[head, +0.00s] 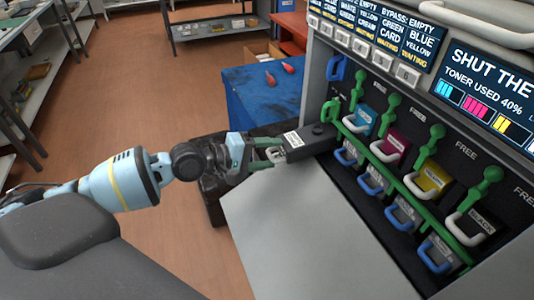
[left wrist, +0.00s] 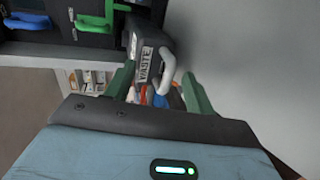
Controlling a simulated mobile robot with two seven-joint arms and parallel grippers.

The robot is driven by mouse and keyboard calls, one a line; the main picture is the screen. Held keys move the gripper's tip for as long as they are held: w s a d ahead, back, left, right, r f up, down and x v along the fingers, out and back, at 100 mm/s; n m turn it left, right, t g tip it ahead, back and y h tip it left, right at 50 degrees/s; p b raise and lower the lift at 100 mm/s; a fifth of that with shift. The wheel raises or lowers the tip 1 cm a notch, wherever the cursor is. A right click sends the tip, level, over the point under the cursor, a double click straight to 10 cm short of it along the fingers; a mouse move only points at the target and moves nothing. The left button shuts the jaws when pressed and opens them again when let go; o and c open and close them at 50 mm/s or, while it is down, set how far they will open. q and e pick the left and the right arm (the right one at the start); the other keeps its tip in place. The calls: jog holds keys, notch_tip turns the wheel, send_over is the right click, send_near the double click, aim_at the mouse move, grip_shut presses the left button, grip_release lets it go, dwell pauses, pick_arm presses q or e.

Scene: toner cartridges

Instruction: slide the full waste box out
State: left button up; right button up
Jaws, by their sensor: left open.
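The waste box (head: 312,140) is a dark grey box at the left end of the printer's open front, its near end sticking out toward my left gripper. In the left wrist view the waste box (left wrist: 151,45) shows a white "WASTE" label and a pale handle (left wrist: 168,75). My left gripper (head: 272,153) has green fingers and is open at the box's near end. In the left wrist view its fingers (left wrist: 160,90) stand apart on either side of the handle, without visibly pinching it. The box's far end is hidden. My right gripper is not in view.
Cyan, magenta (head: 391,150), yellow and black cartridges sit in the printer with green levers and blue handles. A green rail (head: 405,185) runs below them. The grey lowered door (head: 300,240) lies under the box. A blue table (head: 248,95) holds two red items.

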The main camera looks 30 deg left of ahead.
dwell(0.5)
pick_arm(q)
jog(key=b+v, duration=0.1)
jog(key=v, duration=0.6)
jog(key=shift+b, duration=0.35)
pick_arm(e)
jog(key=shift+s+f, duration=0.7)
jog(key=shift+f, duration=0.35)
